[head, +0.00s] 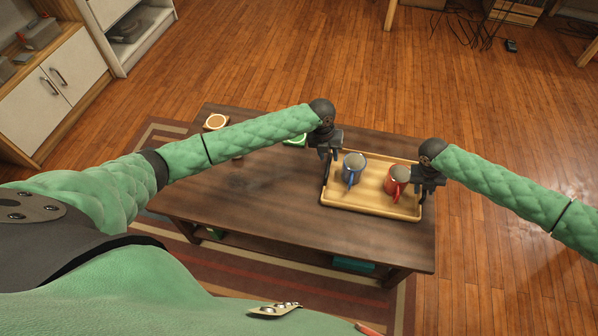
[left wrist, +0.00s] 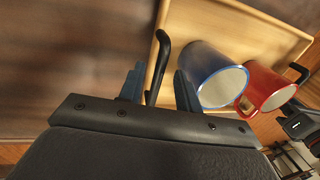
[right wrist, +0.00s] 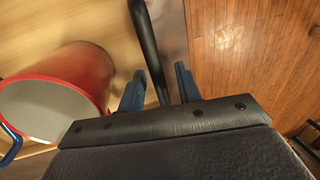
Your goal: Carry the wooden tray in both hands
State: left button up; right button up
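The wooden tray (head: 372,202) lies on the dark coffee table, with a blue mug (head: 353,171) and a red mug (head: 397,181) standing in it. My left gripper (head: 328,158) is at the tray's left end. In the left wrist view its fingers are apart, with the black left handle (left wrist: 158,62) between them. My right gripper (head: 421,186) is at the tray's right end. In the right wrist view its fingers are apart on either side of the black right handle (right wrist: 147,42). Gaps show beside both handles.
The coffee table (head: 250,190) has bare room left of the tray. A round light-topped item (head: 215,122) and a green item (head: 295,141) are near its far edge. A white cabinet (head: 52,85) stands at the left. Wooden floor beyond the table is mostly open.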

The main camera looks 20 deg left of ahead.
pick_arm(q)
notch_tip(320, 180, up, 8)
jog(key=a, duration=0.1)
jog(key=shift+a+r, duration=0.2)
jog(key=shift+a, duration=0.15)
pick_arm(e)
notch_tip(320, 180, up, 12)
jog(key=a, duration=0.2)
jog(key=shift+s+a+f, duration=0.15)
pick_arm(q)
jog(key=shift+s, duration=0.1)
dwell(0.4)
